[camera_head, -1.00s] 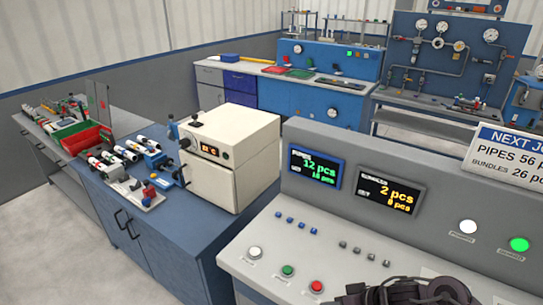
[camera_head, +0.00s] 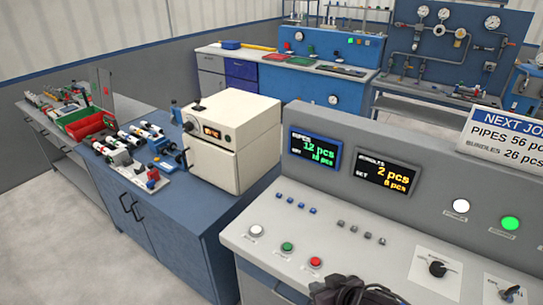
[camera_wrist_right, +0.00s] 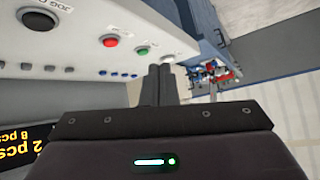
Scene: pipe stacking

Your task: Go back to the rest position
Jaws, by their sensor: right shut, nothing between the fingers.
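My right gripper (camera_head: 350,292) shows dark at the bottom edge of the head view, in front of the grey control console (camera_head: 245,240). In the right wrist view its fingers (camera_wrist_right: 160,85) are together and empty, pointing past the console's front buttons. The red button (camera_wrist_right: 109,41) and green button (camera_wrist_right: 142,50) lie beyond the fingers to the left. My left gripper is not in the head view.
A blue bench (camera_head: 190,215) carries a cream oven-like box (camera_head: 235,140), pipe parts (camera_head: 125,148) and a red bin (camera_head: 90,126). The console has two displays (camera_head: 313,148) and a sign (camera_head: 505,138). Open floor (camera_head: 60,250) lies at the left.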

